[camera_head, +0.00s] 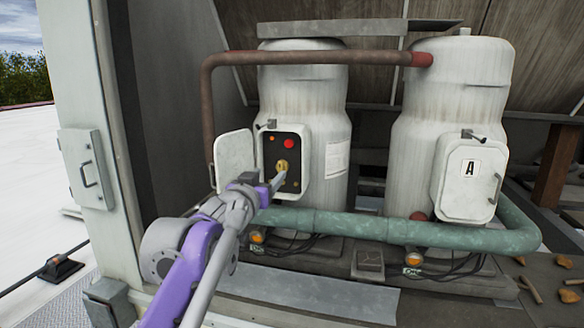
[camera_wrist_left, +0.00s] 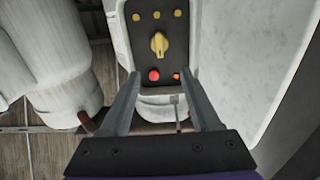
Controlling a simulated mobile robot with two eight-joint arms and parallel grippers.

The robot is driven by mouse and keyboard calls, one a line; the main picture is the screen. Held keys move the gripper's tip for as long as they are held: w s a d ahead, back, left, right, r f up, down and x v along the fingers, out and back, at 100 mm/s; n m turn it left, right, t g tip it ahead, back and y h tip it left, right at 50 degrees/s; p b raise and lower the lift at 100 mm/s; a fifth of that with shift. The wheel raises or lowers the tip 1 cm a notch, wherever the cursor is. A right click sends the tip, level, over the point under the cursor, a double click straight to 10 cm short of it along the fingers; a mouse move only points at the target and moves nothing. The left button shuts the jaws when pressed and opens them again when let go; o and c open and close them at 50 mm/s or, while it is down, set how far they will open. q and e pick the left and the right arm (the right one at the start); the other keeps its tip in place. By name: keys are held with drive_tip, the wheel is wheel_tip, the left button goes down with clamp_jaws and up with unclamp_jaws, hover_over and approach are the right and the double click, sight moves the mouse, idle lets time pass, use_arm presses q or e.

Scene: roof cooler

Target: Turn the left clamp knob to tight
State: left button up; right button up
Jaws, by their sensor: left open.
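A yellow rotary knob (camera_head: 282,166) sits on the dark control panel (camera_head: 270,152) in the open box of the left tank. In the left wrist view the knob (camera_wrist_left: 159,43) shows up close, its grip bar roughly upright in the picture. No label marking a tight position can be read. My left gripper (camera_head: 279,179) is in front of the panel's lower part. In the left wrist view its two fingers (camera_wrist_left: 160,75) are apart with nothing between them; the knob lies beyond the tips, roughly centred between them. My right gripper is not in view.
A red button (camera_head: 289,143) and small lamps share the panel. The open door (camera_head: 235,162) stands left of it. The right tank's box (camera_head: 469,183), marked A, is closed. A green pipe (camera_head: 390,229) runs below, and a rusty pipe (camera_head: 208,110) passes left of the door.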

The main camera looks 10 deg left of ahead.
sight(280, 164)
use_arm(q)
drive_tip(key=w, duration=0.9)
drive_tip(key=shift+w+d+p, duration=0.15)
drive_tip(key=shift+w+p, duration=0.15)
drive_tip(key=shift+p, duration=0.05)
clamp_jaws()
